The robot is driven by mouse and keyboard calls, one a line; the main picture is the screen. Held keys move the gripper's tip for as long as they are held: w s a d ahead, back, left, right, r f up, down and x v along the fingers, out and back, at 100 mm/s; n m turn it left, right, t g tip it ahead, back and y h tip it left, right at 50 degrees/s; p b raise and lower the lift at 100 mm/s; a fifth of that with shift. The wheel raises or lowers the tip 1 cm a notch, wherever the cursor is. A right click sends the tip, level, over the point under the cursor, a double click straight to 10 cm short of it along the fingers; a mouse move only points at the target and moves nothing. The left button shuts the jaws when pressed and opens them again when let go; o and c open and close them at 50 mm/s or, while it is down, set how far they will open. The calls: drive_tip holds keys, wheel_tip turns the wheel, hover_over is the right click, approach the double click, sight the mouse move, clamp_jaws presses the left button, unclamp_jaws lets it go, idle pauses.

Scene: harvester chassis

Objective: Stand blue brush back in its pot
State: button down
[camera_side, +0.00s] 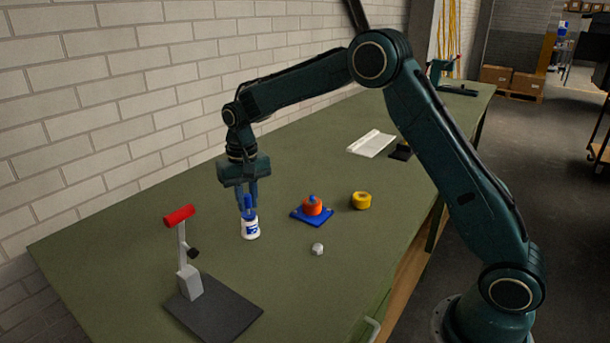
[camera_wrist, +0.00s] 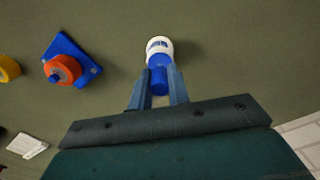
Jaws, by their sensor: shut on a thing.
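The white pot (camera_side: 250,229) with a blue label stands upright on the green table; it also shows in the wrist view (camera_wrist: 158,45). The blue brush (camera_side: 249,205) is upright at the mouth of the pot, with its blue handle showing in the wrist view (camera_wrist: 160,80). Its lower end is hidden by the pot. My gripper (camera_side: 248,195) points down directly above the pot, and its two fingers (camera_wrist: 161,76) are shut on the blue brush's handle.
An orange roller on a blue plate (camera_wrist: 75,55), a yellow ring (camera_side: 361,201) and a small white nut (camera_side: 317,249) lie to the right. A red-handled lever on a dark base (camera_side: 214,308) stands front left. The brick wall (camera_side: 110,110) runs behind the table.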

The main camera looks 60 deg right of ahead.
drive_tip(key=shift+f, duration=0.35)
drive_tip(key=c, duration=1.3)
unclamp_jaws()
drive_tip(key=shift+o, duration=0.2)
drive_tip(key=shift+r, duration=0.1)
wheel_tip(320, 180, up, 14)
